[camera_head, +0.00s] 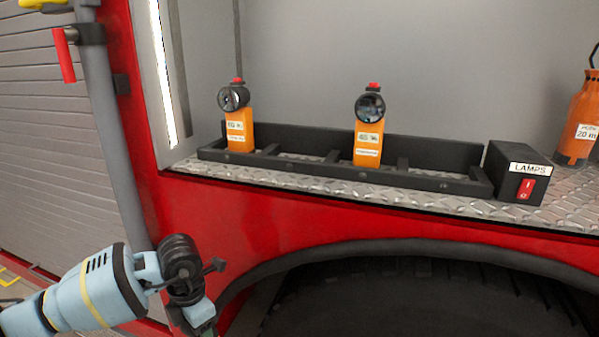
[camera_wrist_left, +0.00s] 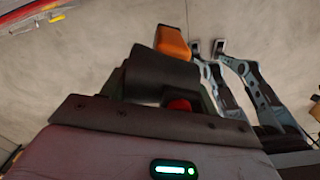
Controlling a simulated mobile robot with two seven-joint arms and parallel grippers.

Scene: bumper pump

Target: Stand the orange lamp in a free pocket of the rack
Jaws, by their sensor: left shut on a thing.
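The orange lamp (camera_wrist_left: 172,40) is in my left gripper, seen in the left wrist view. Its orange end points away from the camera, and its dark head (camera_wrist_left: 160,76) and red knob (camera_wrist_left: 179,104) are nearer. My left gripper (camera_head: 200,325) is low at the lower left of the head view, in front of the red truck side and below the rack; its lower part and the lamp are cut off there. The black rack (camera_head: 440,184) stands on the metal shelf. Its second pocket from the left and its rightmost pocket look empty. My right gripper is not in view.
Two other orange lamps stand upright in the rack, one in the leftmost pocket (camera_head: 240,130) and one in the third (camera_head: 367,145). A black LAMPS switch box (camera_head: 510,180) adjoins the right end. An orange bottle (camera_head: 578,125) stands farther right. A grey pipe (camera_head: 112,130) rises at the left.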

